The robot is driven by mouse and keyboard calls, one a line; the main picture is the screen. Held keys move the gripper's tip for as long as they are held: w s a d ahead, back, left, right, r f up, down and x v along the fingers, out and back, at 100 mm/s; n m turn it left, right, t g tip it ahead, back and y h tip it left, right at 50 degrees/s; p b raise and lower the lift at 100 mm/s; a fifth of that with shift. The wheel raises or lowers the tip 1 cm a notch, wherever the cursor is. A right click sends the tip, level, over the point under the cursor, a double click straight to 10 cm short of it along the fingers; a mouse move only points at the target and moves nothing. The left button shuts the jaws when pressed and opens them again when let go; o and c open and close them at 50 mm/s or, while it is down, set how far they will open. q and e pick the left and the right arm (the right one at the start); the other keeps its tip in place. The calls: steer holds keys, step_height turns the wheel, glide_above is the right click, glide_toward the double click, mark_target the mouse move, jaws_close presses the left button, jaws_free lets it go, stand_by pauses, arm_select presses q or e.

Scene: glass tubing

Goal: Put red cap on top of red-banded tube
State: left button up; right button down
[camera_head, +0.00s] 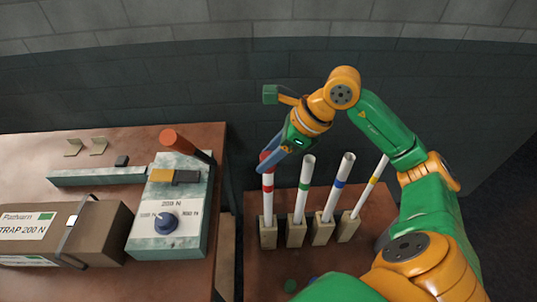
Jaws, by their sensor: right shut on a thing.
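The red-banded tube (267,205) stands upright in the leftmost holder block on the right table. My right gripper (266,161) reaches down from the upper right to the top of this tube. Its fingers are shut on the red cap (267,168), which shows between and below the fingertips, in line with the tube's upper end. The fingers partly cover the cap, so I cannot tell whether it is fully seated or just touching the tube. My left gripper is not in view.
Green-, blue- and yellow-banded tubes (302,192) (337,190) (371,188) stand close on the right. A green cap (290,285) lies in front. The left table (110,200) carries a dial device (168,225) and a brown box (75,230).

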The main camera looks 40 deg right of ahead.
jaws_free()
steer(key=shift+r+p, duration=3.55)
steer(key=shift+r, duration=0.6)
steer(key=shift+f, duration=0.1)
steer(key=shift+s+f, duration=0.1)
